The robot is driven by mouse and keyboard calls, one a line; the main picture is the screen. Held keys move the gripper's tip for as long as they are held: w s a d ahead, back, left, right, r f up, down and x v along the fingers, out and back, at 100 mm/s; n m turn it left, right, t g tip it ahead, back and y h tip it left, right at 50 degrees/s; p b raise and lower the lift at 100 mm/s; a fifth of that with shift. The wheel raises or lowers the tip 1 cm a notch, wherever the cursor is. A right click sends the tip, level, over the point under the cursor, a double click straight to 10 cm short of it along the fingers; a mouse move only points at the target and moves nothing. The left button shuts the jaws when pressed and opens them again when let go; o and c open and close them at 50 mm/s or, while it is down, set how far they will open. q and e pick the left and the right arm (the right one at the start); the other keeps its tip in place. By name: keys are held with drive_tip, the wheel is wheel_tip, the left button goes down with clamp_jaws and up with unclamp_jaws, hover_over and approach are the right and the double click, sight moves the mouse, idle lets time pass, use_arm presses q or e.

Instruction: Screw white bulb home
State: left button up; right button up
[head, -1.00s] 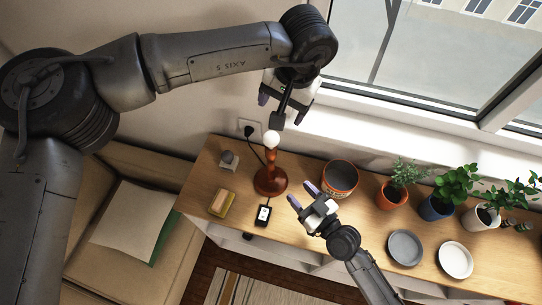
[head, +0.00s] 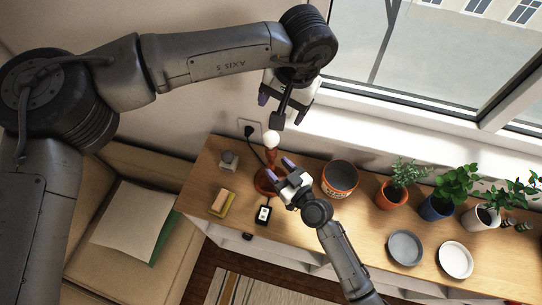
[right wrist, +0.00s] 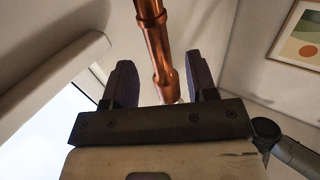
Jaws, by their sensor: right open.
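The white bulb (head: 271,138) sits upright on top of the lamp's copper-brown stem (head: 271,157), above its round base (head: 266,181). Whether its thread is seated cannot be seen. My right gripper (head: 278,170) is open, with its purple fingers beside the stem, below the bulb. In the right wrist view the stem (right wrist: 157,50) shows between the two spread fingers (right wrist: 163,85), with gaps on both sides. The bulb does not show there. My left gripper (head: 283,108) hangs above and behind the bulb; its grip is unclear.
An orange pot (head: 340,179), potted plants (head: 437,207) and two plates (head: 405,247) stand to the right. A cable runs to a wall socket (head: 249,129).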

sight(273, 164)
drive_tip(key=shift+x, duration=2)
drive_tip(key=shift+s, duration=0.1)
drive_tip(key=shift+c, duration=0.3)
clamp_jaws()
